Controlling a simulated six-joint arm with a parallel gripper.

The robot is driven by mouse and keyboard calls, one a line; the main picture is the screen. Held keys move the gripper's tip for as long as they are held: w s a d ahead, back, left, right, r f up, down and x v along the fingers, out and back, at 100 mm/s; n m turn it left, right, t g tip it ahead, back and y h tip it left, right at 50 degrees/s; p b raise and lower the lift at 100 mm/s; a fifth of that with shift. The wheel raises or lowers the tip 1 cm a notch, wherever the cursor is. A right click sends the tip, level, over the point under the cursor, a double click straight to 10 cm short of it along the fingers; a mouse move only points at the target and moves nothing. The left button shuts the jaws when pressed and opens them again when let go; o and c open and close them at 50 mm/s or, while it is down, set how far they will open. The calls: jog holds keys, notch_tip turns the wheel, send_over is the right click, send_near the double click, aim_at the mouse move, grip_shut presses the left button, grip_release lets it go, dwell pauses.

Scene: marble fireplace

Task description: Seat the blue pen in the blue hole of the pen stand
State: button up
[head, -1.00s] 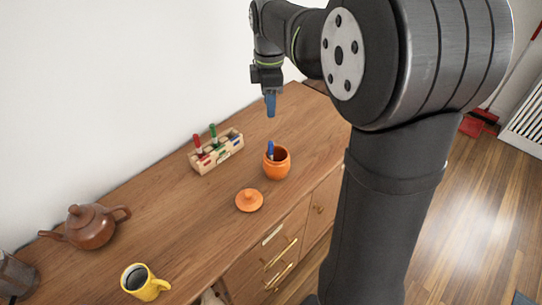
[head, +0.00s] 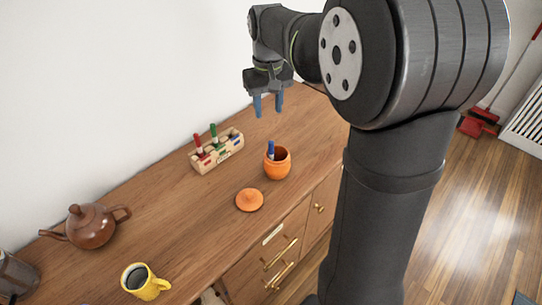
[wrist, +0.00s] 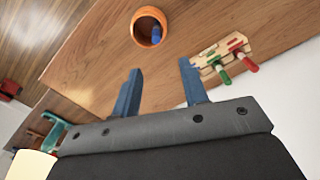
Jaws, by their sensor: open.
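The blue pen (head: 270,149) stands leaning inside an orange pot (head: 278,166), its upper end above the rim. In the wrist view the pen (wrist: 155,36) shows inside the round mouth of the pot (wrist: 138,24). The wooden pen stand (head: 228,149) is left of the pot, with a red pen (head: 198,144) and a green pen (head: 213,134) upright in it. A blue mark shows near its right end; the hole itself is too small to make out. My gripper (head: 267,108) is open and empty, above the cabinet top behind the pot, with its blue fingers apart and touching nothing.
The pot's orange lid (head: 249,200) lies in front of the pot. A brown teapot (head: 90,226) and a yellow mug (head: 145,283) stand at the left of the wooden top (head: 170,205). The wood between teapot and stand is clear.

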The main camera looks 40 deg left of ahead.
aim_at(271, 142)
notch_tip(271, 142, down, 9)
jog(key=shift+f, duration=0.1)
jog(key=shift+w+d+f, duration=0.1)
jog(key=shift+w+f, duration=0.1)
jog(key=shift+f, duration=1.15)
jog(key=shift+w+d+f, duration=0.1)
jog(key=shift+w+f, duration=0.1)
jog(key=shift+f, duration=1.15)
jog(key=shift+c, duration=0.2)
grip_shut()
